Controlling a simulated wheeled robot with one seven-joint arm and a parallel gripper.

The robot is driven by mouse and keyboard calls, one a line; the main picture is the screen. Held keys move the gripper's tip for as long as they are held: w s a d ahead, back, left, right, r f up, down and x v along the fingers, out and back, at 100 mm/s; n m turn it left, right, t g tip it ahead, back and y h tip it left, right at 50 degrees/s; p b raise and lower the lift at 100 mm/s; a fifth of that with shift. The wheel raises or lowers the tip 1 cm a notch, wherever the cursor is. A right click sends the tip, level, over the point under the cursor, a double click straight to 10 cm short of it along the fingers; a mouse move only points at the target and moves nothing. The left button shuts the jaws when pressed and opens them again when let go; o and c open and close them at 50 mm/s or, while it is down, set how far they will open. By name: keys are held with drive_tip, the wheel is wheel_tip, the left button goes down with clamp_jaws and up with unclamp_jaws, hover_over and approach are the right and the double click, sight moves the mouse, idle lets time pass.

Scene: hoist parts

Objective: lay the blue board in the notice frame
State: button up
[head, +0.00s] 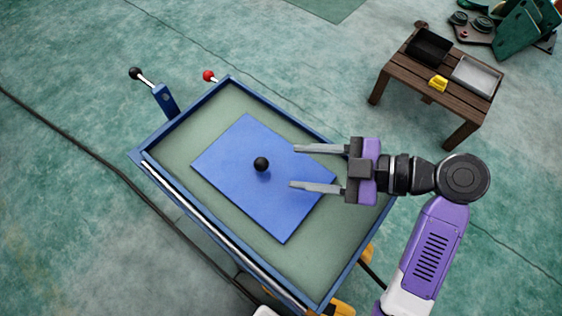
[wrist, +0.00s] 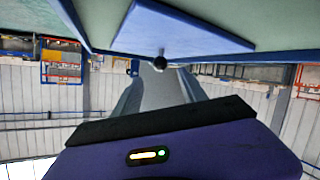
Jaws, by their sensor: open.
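The blue board (head: 235,190) lies flat on the green bed of a blue-rimmed tray (head: 175,235), inside the rim and roughly in line with it. A round black knob (head: 261,164) stands near the board's middle. My gripper (head: 292,166) is open and empty over the right part of the board. Its two fingers point left, and the knob is just beyond the tips, roughly level with the gap. In the wrist view the board (wrist: 185,28) is at the top and the knob (wrist: 160,62) hangs below it. I cannot tell whether the tray is the notice frame.
A black-knobbed lever (head: 136,73) and a red knob (head: 209,76) stand at the tray's far left side. A wooden bench (head: 462,105) with bins and a yellow block (head: 438,83) stands at upper right. Green metal parts (head: 525,30) lie beyond. A cable (head: 95,160) crosses the floor.

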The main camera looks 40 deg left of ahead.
drive_tip(key=shift+v, duration=1.4)
